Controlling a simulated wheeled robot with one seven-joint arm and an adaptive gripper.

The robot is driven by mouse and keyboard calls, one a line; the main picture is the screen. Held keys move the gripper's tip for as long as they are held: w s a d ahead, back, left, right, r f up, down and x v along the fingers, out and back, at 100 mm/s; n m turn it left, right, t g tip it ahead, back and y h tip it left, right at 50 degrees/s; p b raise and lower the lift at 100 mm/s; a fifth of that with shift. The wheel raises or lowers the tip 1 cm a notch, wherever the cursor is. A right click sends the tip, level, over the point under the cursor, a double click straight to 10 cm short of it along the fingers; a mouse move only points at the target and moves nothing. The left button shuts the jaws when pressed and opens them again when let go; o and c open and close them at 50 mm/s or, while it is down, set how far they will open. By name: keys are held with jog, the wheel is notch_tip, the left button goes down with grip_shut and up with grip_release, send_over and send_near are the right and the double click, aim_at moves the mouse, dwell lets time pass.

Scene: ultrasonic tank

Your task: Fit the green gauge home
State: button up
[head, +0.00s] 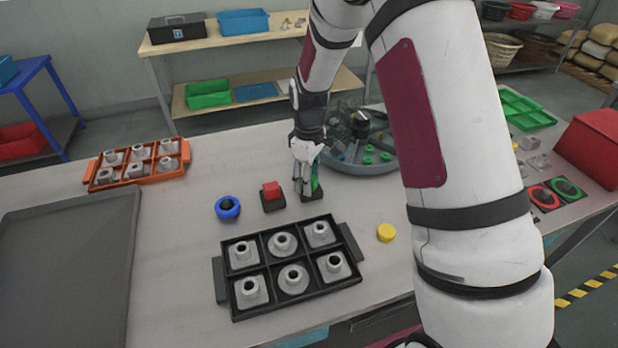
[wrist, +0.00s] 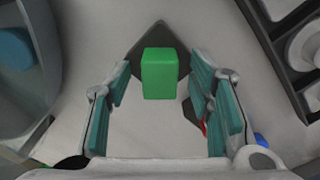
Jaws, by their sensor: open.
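The green gauge (wrist: 160,73) is a green block standing on a dark square base (wrist: 147,35) in the wrist view. In the head view the green gauge (head: 317,182) is partly hidden by my fingers, and its base (head: 315,193) shows on the table. My gripper (head: 305,187) points down at it. In the wrist view my gripper (wrist: 160,85) is open, with one finger on either side of the green block and gaps on both sides. Whether the block is fully seated in its base I cannot tell.
A blue ring (head: 228,207), a black tray (head: 222,283) of grey fittings and a yellow disc (head: 387,232) lie nearby. A round grey tank (head: 385,166) is close behind.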

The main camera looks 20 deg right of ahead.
notch_tip(320, 180, up, 12)
jog(key=shift+f, duration=0.15)
dwell(0.6)
jog(key=s+r+m+t, duration=0.3)
jog(key=s+r+m, duration=0.1)
jog(key=s+r, duration=0.95)
jog(key=s+r+m+t, duration=0.2)
jog(key=s+m, duration=0.3)
jog(key=s, duration=1)
jog(key=shift+r, duration=0.4)
